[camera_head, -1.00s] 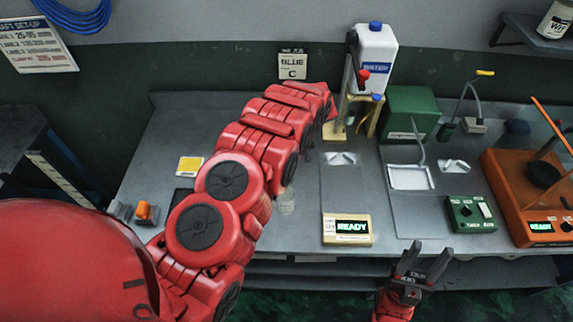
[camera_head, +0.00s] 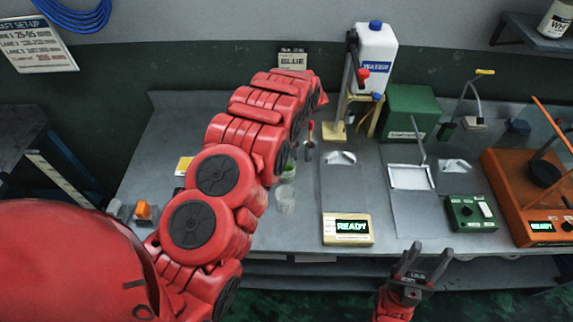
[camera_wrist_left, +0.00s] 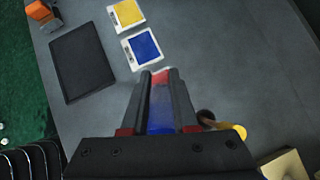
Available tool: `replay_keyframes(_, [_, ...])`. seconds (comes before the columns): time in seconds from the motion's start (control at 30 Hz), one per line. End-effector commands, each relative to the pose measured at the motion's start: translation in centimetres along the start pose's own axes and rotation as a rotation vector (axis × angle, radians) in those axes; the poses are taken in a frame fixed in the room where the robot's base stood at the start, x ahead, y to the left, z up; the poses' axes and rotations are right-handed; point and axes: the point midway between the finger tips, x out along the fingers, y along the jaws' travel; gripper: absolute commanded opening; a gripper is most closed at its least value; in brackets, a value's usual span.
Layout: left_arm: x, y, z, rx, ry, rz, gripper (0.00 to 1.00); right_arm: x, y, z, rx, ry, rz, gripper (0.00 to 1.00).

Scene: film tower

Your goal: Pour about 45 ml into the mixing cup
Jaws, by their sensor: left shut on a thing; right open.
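A clear cup (camera_head: 285,201) stands upright on the bench just right of my left arm. A second small cup with green in it (camera_head: 288,172) stands behind it, partly covered by the arm. I cannot tell which is the mixing cup. My left gripper (camera_wrist_left: 160,85) is shut on a blue thing with a pale and red end (camera_wrist_left: 160,108), seen between the fingers in the left wrist view. In the head view my own arm hides this gripper. My right gripper (camera_head: 430,254) is open and empty in front of the bench edge.
Yellow (camera_wrist_left: 128,13) and blue (camera_wrist_left: 144,47) cards and a dark pad (camera_wrist_left: 84,62) lie on the bench. The water jug (camera_head: 375,45) stands at the back. A READY display (camera_head: 347,229) sits near the front edge. An orange machine (camera_head: 510,195) is at right.

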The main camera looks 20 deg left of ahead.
Motion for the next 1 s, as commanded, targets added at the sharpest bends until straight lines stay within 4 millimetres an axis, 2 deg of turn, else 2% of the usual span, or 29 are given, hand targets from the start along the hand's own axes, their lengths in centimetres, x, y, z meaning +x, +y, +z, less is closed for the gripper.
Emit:
replay_keyframes(0.03, [0.4, 0.1, 0.6, -0.011, 0.050, 0.003, 0.00, -0.4, 0.0, 0.1, 0.000, 0.000, 0.000, 0.50])
replay_keyframes(0.2, [2.8, 0.0, -0.2, -0.007, 0.136, 0.001, 0.00, -1.4, -0.1, 0.2, 0.000, 0.000, 0.000, 0.50])
replay_keyframes(0.3, [3.5, 0.0, -0.2, -0.007, 0.169, 0.001, 0.00, -1.8, -0.1, 0.3, 0.000, 0.000, 0.000, 0.50])
replay_keyframes(0.83, [3.8, 0.0, -0.2, -0.004, 0.191, 0.001, 0.00, -1.9, -0.1, 0.3, 0.000, 0.000, 0.000, 0.50])
replay_keyframes(1.0, [4.9, 0.0, -0.4, -0.008, 0.229, 0.003, 0.00, -3.0, -0.1, 0.5, 0.000, 0.000, 0.000, 0.50])
